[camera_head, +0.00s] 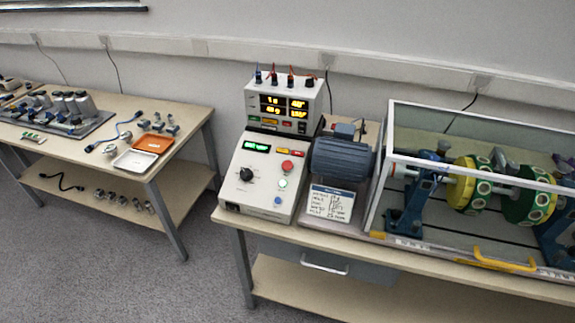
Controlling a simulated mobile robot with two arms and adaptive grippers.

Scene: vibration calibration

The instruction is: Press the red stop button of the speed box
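The speed box (257,196) is a light-coloured box with a sloped front panel near the left end of the right-hand table. Its red stop button (287,166) sits at the upper right of the panel. Below the button are a lit round green-white button (283,183) and a small blue one (278,201). A black knob (246,174) is at the left of the panel, and a green lit display (256,145) is above. Neither of my grippers shows in the head view, and nothing covers the red button.
A display unit (284,104) with cables on top stands behind the speed box. A blue-grey motor (342,158) and a framed rotor rig (480,190) stand to its right. Another table (185,125) with parts and trays is at the left, across a floor gap.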

